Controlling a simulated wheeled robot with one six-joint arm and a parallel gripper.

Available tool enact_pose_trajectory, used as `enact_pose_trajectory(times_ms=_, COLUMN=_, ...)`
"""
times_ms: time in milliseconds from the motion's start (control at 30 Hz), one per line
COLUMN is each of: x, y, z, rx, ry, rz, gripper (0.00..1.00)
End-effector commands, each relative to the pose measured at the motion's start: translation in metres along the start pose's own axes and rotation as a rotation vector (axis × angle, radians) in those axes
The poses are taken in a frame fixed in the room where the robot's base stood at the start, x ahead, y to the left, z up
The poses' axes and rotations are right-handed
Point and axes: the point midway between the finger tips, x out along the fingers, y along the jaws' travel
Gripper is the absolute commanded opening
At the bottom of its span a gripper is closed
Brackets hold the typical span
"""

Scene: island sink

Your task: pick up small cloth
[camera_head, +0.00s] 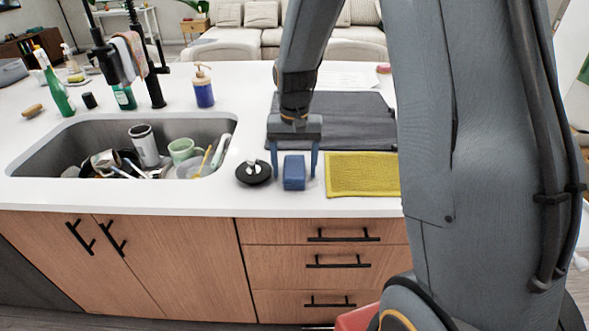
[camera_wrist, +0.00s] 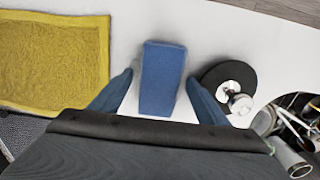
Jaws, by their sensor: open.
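A yellow textured cloth (camera_head: 362,175) with a stitched border lies flat on the white counter near its front edge, right of my gripper. It also shows at the left of the wrist view (camera_wrist: 52,60). My gripper (camera_head: 294,174) is open and points down, with its blue fingers apart. A blue block (camera_head: 294,172) lies between the fingers in both views, and the wrist view shows it (camera_wrist: 162,75) with gaps on both sides. Whether the fingertips reach down to the counter is hard to tell. Cloths (camera_head: 127,57) also hang at the faucet.
A black round lid-like object with a knob (camera_head: 253,173) sits just left of my gripper. Further left is the sink (camera_head: 60,135) with cups and utensils. A dark grey mat (camera_head: 345,120) lies behind the yellow cloth. A soap bottle (camera_head: 204,90) stands behind the sink.

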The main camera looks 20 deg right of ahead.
Motion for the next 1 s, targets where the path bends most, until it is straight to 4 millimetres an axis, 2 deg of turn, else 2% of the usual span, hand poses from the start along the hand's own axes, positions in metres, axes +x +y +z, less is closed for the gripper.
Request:
enact_pose_trajectory(times_ms=233, x=0.002, y=-0.001, z=0.0, rx=-0.002, ry=0.001, rz=0.0, gripper=0.69)
enact_pose_trajectory(times_ms=267, x=0.002, y=-0.001, z=0.0, rx=-0.002, ry=0.001, rz=0.0, gripper=0.65)
enact_pose_trajectory(times_ms=500, x=0.002, y=-0.001, z=0.0, rx=-0.003, ry=0.001, rz=0.0, gripper=0.25)
enact_pose_trajectory(times_ms=767, x=0.0, y=-0.001, z=0.0, rx=-0.003, ry=0.002, rz=0.0, gripper=0.24)
enact_pose_trajectory(times_ms=867, x=-0.007, y=-0.002, z=-0.001, rx=-0.003, ry=0.005, rz=-0.002, gripper=0.24)
enact_pose_trajectory(times_ms=1000, x=-0.028, y=-0.002, z=-0.001, rx=-0.003, ry=0.006, rz=-0.002, gripper=0.24)
